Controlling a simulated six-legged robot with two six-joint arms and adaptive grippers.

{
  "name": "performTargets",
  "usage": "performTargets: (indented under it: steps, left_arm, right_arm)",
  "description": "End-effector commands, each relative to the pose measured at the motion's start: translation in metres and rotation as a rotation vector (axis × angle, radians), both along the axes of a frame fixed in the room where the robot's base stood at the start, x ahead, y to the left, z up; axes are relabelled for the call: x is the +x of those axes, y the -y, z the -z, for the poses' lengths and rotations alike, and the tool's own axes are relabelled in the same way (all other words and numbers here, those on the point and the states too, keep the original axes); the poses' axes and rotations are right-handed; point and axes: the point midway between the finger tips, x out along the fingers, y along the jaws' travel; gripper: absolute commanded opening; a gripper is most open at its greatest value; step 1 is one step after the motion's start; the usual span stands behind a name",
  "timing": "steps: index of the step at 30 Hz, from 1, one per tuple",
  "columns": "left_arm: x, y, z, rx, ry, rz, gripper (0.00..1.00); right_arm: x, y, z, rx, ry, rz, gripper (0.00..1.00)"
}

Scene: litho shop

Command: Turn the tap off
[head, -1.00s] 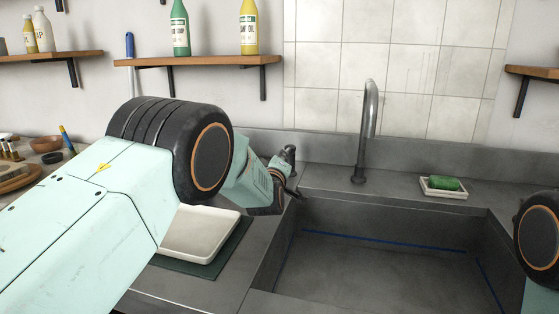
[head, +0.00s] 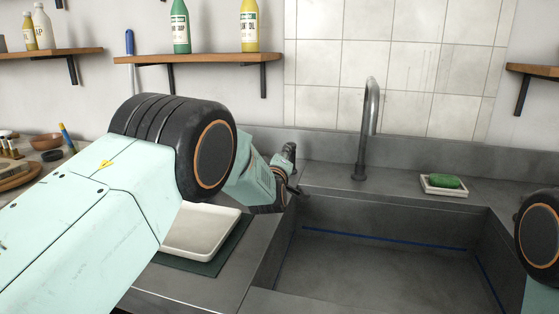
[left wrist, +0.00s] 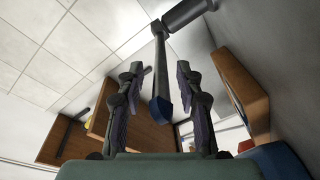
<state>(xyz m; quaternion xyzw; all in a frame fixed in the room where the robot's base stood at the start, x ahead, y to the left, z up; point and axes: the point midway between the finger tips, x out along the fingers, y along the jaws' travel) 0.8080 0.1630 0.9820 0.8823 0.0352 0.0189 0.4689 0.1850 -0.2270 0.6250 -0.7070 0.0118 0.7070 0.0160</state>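The tap's curved grey spout (head: 369,125) stands behind the sink; I see no water stream from it. The tap's dark handle post (head: 289,152) stands left of the spout, partly beside my left gripper (head: 291,186). In the left wrist view, the handle post (left wrist: 188,12) carries a thin grey lever with a blue tip (left wrist: 160,108). The lever lies between the two fingers of my left gripper (left wrist: 158,78), which is open with gaps on both sides. My right gripper is out of view; only part of my right arm shows at the right edge.
The grey sink basin (head: 375,265) is empty. A green soap in a white dish (head: 444,190) sits on the right ledge. A white tray (head: 205,234) lies on a green mat left of the sink. Shelves with bottles (head: 200,60) hang on the wall behind.

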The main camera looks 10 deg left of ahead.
Motion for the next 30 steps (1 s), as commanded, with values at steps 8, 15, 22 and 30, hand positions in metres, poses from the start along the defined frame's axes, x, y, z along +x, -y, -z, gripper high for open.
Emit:
performTargets:
  steps: [8, 15, 22, 30]
  left_arm:
    - [-0.022, 0.002, -0.001, 0.001, -0.001, -0.001, 0.36]
    - [-0.053, 0.004, -0.001, 0.001, -0.001, 0.001, 0.36]
    - [-0.085, 0.007, -0.001, 0.002, 0.000, 0.001, 0.36]
    - [-0.113, 0.008, -0.001, 0.000, 0.002, 0.001, 0.36]
  right_arm:
    - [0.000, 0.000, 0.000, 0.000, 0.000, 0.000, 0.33]
    - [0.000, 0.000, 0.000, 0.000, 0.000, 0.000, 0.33]
    - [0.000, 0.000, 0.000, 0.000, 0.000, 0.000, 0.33]
    - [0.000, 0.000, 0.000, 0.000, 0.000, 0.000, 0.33]
